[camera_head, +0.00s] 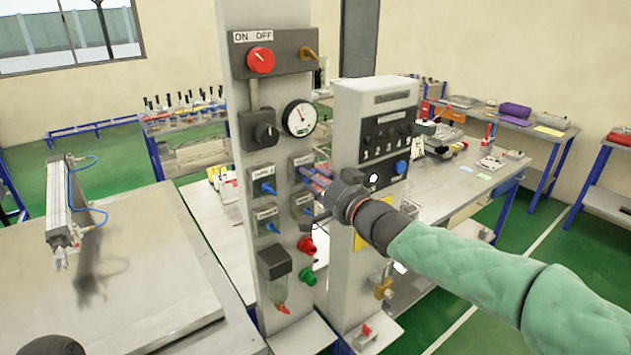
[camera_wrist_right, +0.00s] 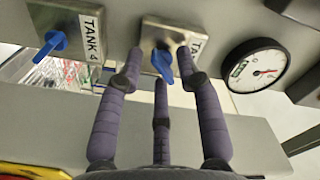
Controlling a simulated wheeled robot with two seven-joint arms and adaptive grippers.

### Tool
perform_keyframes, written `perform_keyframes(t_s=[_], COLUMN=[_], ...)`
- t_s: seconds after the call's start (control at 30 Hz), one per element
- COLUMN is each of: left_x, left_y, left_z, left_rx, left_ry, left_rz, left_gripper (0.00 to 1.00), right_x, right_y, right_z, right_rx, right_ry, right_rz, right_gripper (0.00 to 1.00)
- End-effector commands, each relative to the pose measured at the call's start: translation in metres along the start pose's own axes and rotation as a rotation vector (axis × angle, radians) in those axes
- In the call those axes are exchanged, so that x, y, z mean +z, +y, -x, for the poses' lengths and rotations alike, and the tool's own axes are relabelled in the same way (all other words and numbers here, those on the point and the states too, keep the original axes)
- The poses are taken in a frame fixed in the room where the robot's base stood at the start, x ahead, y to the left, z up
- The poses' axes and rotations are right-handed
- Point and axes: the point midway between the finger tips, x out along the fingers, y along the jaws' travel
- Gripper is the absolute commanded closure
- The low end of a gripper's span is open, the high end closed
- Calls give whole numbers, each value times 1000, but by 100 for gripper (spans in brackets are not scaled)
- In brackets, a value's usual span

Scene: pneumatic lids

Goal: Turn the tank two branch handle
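The tank two branch handle is a small blue lever (camera_wrist_right: 162,63) on a metal plate whose label is partly covered by a finger; only "TA" reads clearly. In the head view this plate (camera_head: 300,160) is the upper right of the branch plates on the grey column, below the gauge, and my right gripper hides its handle. My right gripper (camera_head: 318,184) has its purple fingers pointed at the plate. In the right wrist view its fingers (camera_wrist_right: 160,65) are spread, two on either side of the blue lever and one below. Contact is not clear.
The tank 4 handle (camera_wrist_right: 54,43) is beside it. A pressure gauge (camera_head: 299,118) and a red ON/OFF knob (camera_head: 261,60) sit above. A grey control box (camera_head: 373,108) stands close to the right of my right gripper. A metal table (camera_head: 130,280) is at left.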

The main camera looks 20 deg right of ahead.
Motion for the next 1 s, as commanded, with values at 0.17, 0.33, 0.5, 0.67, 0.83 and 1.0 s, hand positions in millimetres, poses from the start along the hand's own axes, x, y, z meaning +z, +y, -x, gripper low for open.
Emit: perform_keyframes(t_s=[0.17, 0.33, 0.5, 0.67, 0.83, 1.0], left_x=[0, 0, 0, 0, 0, 0], left_y=[0, 0, 0, 0, 0, 0], left_z=[0, 0, 0, 0, 0, -1], left_rx=[0, 0, 0, 0, 0, 0], left_ry=[0, 0, 0, 0, 0, 0], left_rz=[0, 0, 0, 0, 0, 0], left_gripper=[60, 60, 60, 60, 60, 60], right_x=[0, 0, 0, 1, 1, 0], right_y=[0, 0, 1, 1, 2, 2], right_z=[0, 0, 0, 0, 0, 0], right_rx=[0, 0, 2, 3, 4, 5], right_ry=[0, 0, -1, -2, -2, -3], right_rz=[0, 0, 0, 15, 76, 190], right_gripper=[64, 100, 100, 100, 100, 100])
